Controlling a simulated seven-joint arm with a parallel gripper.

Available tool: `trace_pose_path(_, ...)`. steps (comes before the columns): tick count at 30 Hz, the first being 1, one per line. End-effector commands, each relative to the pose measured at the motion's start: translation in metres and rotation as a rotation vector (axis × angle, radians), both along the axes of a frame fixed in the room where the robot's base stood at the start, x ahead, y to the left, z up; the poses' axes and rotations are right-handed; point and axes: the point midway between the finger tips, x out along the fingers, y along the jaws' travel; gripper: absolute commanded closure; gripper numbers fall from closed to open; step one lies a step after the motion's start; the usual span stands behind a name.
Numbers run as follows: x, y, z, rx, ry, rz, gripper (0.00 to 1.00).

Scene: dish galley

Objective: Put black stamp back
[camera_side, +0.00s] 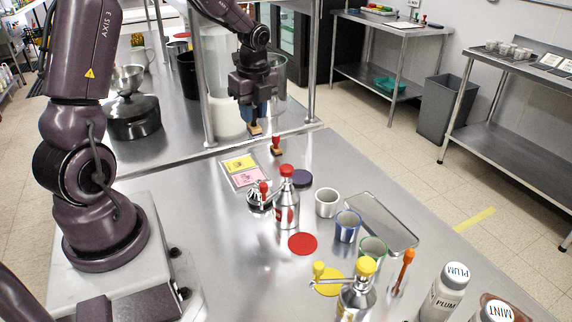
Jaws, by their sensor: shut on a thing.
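My gripper (253,106) is shut on a stamp with a dark handle and a pale wooden base, the black stamp (254,129). It holds the stamp upright above the back edge of the steel counter; whether the base touches anything is hard to tell. A red-handled stamp (276,146) stands on the counter just to the right and nearer. A pale board (231,180) with a yellow card (238,163) and a pink card (248,177) lies to the front left of the held stamp. Part of the black stamp's handle is hidden by the fingers.
A red-topped pump bottle (287,205), a dark purple disc (301,178) and a white cup (326,203) stand nearer. A red disc (303,243), blue cup (347,226), steel tray (385,222) and yellow-topped bottle (357,290) are further forward. A shelf post (205,95) rises left of my gripper.

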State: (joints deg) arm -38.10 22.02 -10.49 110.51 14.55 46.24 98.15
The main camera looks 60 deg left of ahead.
Motion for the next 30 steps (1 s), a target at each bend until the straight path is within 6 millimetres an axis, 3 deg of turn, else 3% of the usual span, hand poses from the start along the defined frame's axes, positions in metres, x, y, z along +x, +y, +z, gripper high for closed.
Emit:
trace_pose_path(4,0.000,0.000,-0.032,-0.002,0.004,0.000,0.90)
trace_pose_path(8,0.004,0.003,-0.046,0.001,0.000,0.001,0.90)
trace_pose_path(21,0.082,0.052,-0.094,0.001,0.001,0.002,0.90)
trace_pose_path(27,0.106,0.066,-0.129,0.001,0.001,0.002,0.90)
trace_pose_path(30,0.112,0.070,-0.136,0.001,0.000,0.002,0.90)
